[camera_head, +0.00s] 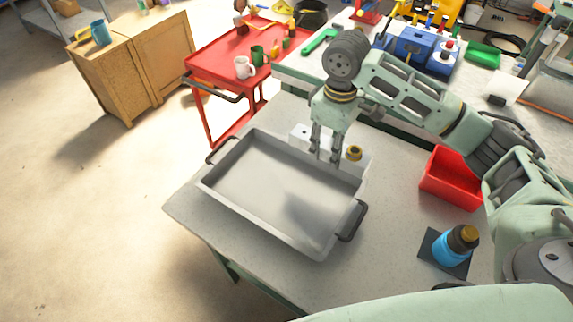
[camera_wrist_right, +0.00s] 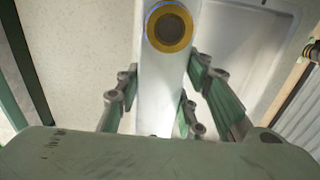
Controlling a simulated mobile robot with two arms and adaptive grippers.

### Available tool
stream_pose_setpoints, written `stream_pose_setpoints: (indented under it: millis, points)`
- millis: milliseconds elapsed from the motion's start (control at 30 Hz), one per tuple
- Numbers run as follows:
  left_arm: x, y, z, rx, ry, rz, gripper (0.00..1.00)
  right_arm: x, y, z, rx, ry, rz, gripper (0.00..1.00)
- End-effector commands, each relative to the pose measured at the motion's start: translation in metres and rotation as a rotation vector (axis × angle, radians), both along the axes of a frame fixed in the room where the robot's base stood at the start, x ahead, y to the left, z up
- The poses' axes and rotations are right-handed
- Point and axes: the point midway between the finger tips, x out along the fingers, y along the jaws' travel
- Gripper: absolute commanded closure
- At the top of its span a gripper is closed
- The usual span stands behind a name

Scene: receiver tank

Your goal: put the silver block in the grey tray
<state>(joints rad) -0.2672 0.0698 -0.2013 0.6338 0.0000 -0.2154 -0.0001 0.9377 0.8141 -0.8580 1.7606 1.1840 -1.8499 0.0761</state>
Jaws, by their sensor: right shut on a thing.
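The grey tray (camera_head: 225,190) lies on the workbench, empty, with dark handles at its ends. The silver block (camera_head: 355,168), a long pale bar with a brass ring on top, is just behind the tray's far edge. My right gripper (camera_head: 325,158) comes down from above and is shut on the block. In the right wrist view the fingers (camera_wrist_right: 155,110) stand on both sides of the block (camera_wrist_right: 163,75), and the tray (camera_wrist_right: 250,45) shows at its right. I cannot tell whether the block touches the bench. My left gripper is not in view.
A red bin (camera_head: 450,180) and a blue bottle (camera_head: 455,245) on a dark mat stand right of the tray. A red cart (camera_head: 225,55) with mugs stands behind at left. A blue toolbox (camera_head: 425,50) is on the back bench. The tray's inside is clear.

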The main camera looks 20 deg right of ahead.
Motion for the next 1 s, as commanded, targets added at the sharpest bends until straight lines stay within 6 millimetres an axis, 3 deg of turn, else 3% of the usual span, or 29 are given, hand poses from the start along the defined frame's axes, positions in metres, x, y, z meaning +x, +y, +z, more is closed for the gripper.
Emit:
stream_pose_setpoints:
  millis: [167,400,567,700,833,1000]
  points:
    - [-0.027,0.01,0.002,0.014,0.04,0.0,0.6,0.002,0.017,-0.006,0.003,-0.001,0.005,1.0]
    - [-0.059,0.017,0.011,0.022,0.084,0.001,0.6,0.007,0.064,-0.033,0.005,-0.001,0.005,1.0]
    - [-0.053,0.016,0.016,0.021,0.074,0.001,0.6,0.01,0.094,-0.05,0.004,-0.002,0.004,1.0]
    - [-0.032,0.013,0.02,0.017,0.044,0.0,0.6,0.013,0.11,-0.062,0.004,-0.002,0.003,1.0]
    - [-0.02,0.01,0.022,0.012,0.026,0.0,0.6,0.014,0.116,-0.067,0.001,-0.003,0.001,1.0]
    - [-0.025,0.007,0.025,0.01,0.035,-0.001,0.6,0.013,0.117,-0.082,0.001,0.001,0.0,1.0]
